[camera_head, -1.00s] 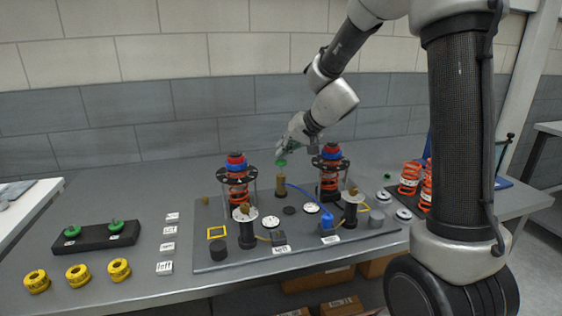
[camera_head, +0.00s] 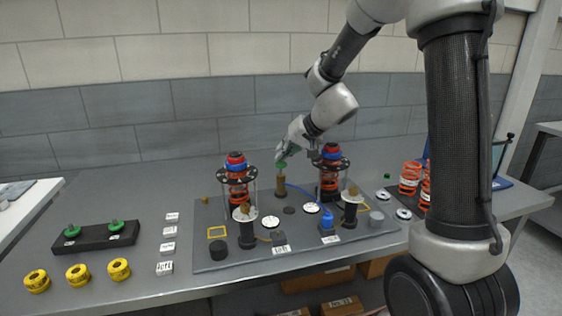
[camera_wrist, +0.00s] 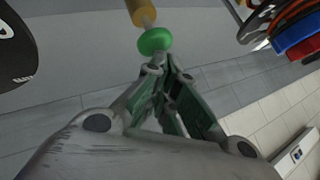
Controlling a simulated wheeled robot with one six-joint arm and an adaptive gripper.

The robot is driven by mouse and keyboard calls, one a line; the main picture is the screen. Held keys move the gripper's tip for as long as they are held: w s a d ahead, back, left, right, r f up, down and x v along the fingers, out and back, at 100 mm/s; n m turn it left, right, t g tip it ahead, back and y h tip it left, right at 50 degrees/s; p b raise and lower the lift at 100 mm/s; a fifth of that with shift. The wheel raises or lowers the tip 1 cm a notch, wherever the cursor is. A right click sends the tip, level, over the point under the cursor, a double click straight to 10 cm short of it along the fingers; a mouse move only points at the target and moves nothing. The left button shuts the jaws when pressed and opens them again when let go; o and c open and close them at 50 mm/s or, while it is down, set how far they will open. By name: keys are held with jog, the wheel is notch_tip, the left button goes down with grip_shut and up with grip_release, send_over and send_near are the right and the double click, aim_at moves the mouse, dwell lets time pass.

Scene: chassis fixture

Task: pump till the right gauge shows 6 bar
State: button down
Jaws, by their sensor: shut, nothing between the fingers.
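The brass pump (camera_head: 281,184) stands upright at the back middle of the grey fixture plate (camera_head: 225,262). Its round green knob (camera_head: 281,167) sits on top; in the wrist view the green knob (camera_wrist: 155,41) is on a thin rod above the brass pump body (camera_wrist: 140,12). My gripper (camera_head: 281,158) points down at the knob, shut and empty; in the wrist view its fingertips (camera_wrist: 158,68) are right by the knob, contact unclear. The right gauge (camera_head: 312,208) is a white dial, too small to read.
A left gauge (camera_head: 271,222) lies on the plate. Two spring struts, the left one (camera_head: 238,180) and the right one (camera_head: 331,175), flank the pump. Yellow rings (camera_head: 78,274) and a black rack (camera_head: 95,237) stand at left. Bare table lies behind the plate.

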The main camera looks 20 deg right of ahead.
jog(key=shift+f, duration=0.75)
dwell(0.4)
jog(key=shift+r, duration=1.7)
jog(key=shift+r, duration=2.5)
notch_tip(320, 180, up, 4)
jog(key=shift+f, duration=0.1)
